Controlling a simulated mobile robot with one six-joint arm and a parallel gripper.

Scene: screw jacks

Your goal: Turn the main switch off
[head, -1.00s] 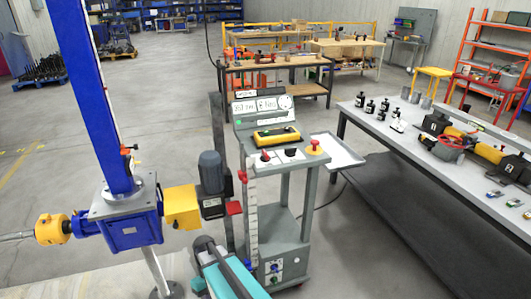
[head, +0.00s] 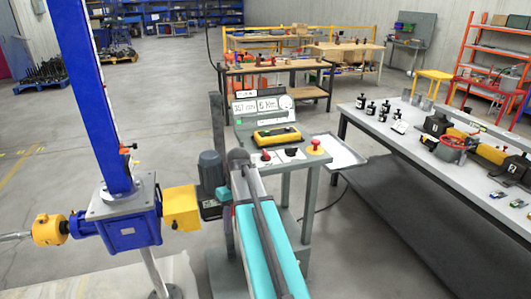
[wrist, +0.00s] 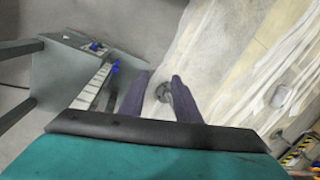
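The control cart's console (head: 262,133) stands in the middle of the head view. I cannot tell for certain which control is the main switch. My teal arm hides much of the cart's lower front, including its lower switch panel. My gripper (wrist: 160,77) shows in the wrist view with its two dark fingers apart and nothing held between them. The cart's grey side (wrist: 62,78) is left of the fingers.
A blue screw jack (head: 128,220) with yellow couplings stands left of my arm. A workbench (head: 400,150) with parts is on the right. A tray (head: 338,152) sticks out from the cart. A white scale strip (wrist: 92,85) is close left of my fingers.

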